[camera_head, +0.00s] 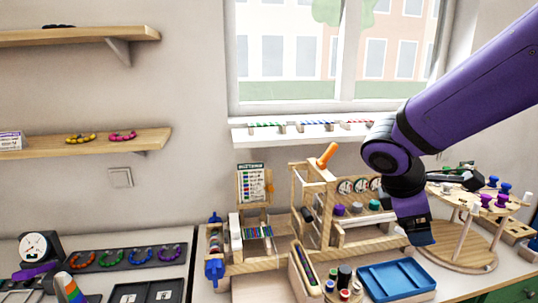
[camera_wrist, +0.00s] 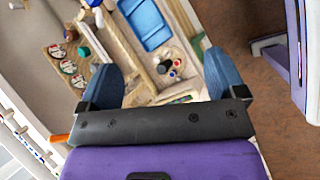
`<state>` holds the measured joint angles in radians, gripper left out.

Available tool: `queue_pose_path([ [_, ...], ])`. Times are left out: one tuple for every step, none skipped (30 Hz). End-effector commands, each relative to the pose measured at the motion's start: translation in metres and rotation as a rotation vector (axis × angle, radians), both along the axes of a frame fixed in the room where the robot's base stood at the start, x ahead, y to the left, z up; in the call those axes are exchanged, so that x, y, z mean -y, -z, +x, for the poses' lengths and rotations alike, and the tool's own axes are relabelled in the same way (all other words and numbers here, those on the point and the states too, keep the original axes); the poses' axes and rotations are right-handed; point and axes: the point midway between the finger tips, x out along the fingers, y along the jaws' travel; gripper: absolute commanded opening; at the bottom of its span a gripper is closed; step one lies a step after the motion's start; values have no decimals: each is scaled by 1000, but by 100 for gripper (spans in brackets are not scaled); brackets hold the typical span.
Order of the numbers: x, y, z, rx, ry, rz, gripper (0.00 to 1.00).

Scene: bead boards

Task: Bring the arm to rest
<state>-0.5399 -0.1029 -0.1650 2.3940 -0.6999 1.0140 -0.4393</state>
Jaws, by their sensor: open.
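My arm (camera_head: 470,85) is purple and reaches in from the upper right in the head view. It bends at a round joint, and the wrist points down over the right part of the counter. My gripper (camera_head: 421,240) hangs above and behind the blue tray (camera_head: 398,279). In the wrist view my gripper (camera_wrist: 160,85) has its two blue fingers wide apart with nothing between them. The blue tray also shows beyond the fingers in that view (camera_wrist: 147,22).
A wooden loom-like frame (camera_head: 325,205) stands left of my gripper, close to it. A round wooden stand (camera_head: 465,250) with colored spools is on the right. Small jars (camera_head: 344,276) stand left of the tray. The window sill (camera_head: 300,132) and wall shelves (camera_head: 85,143) are behind.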

Motion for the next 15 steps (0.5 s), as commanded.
queue_pose_path([
  [8, -9, -10, 40, 78, 62, 89],
  [12, -13, -16, 62, 126, 97, 89],
  [16, -18, -24, 91, 185, 143, 89],
  [19, -22, -30, 113, 230, 177, 89],
  [21, -26, -36, 135, 275, 212, 89],
  [25, -31, -44, 164, 334, 257, 89],
  [27, -35, -50, 186, 380, 291, 89],
  [28, -39, -55, 208, 423, 325, 89],
  [30, -44, -63, 239, 480, 369, 89],
  [31, -47, -69, 262, 524, 404, 89],
  [33, -51, -74, 284, 566, 436, 89],
  [33, -55, -82, 315, 623, 479, 89],
  [34, -59, -88, 337, 665, 512, 89],
  [34, -62, -93, 360, 706, 545, 89],
  [35, -67, -101, 391, 761, 588, 89],
])
